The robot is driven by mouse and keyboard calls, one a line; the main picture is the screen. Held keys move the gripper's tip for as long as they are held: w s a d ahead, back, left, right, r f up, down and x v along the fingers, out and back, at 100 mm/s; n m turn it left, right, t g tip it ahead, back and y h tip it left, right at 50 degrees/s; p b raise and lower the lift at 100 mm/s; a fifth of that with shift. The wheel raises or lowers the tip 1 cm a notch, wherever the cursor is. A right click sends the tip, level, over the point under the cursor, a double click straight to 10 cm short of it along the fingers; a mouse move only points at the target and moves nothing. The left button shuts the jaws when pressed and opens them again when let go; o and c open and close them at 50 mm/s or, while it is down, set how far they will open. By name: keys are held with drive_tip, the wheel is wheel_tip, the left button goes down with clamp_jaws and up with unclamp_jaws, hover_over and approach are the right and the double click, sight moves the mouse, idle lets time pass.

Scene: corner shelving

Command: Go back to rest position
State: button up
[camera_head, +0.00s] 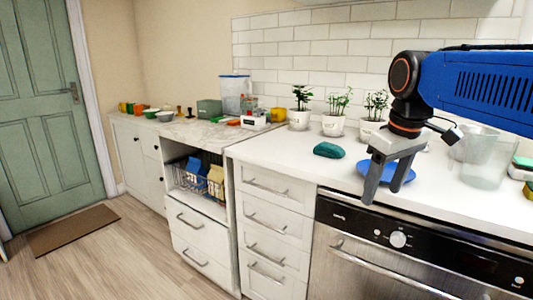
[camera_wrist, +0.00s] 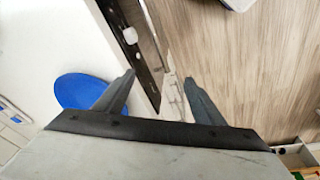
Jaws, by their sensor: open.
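My gripper (camera_head: 386,182) is open with nothing between its fingers. In the head view it hangs from my blue arm at the right, pointing down in front of the white counter (camera_head: 270,152) edge. In the wrist view its two dark fingers (camera_wrist: 158,88) stand apart, with the counter front and wooden floor beyond them. A blue plate (camera_head: 400,172) lies on the counter partly behind the gripper; it also shows in the wrist view (camera_wrist: 75,92), left of the fingers. A dark green object (camera_head: 328,150) lies on the counter to the left of the gripper.
An oven or dishwasher (camera_head: 385,250) is under the counter. Potted plants (camera_head: 333,125) stand along the tiled wall. Clear containers (camera_head: 487,160) stand at the right, behind and below my arm. Bowls and boxes (camera_head: 209,108) sit on the far counter. The wooden floor (camera_head: 130,255) at the left is open.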

drive_tip(key=s+d+f+m+t, duration=0.2)
drive_tip(key=s+f+m, duration=0.3)
drive_tip(key=s+f, duration=1.1)
wheel_tip(320, 180, down, 4)
drive_tip(key=shift+d+r, duration=0.1)
drive_tip(key=shift+d, duration=0.1)
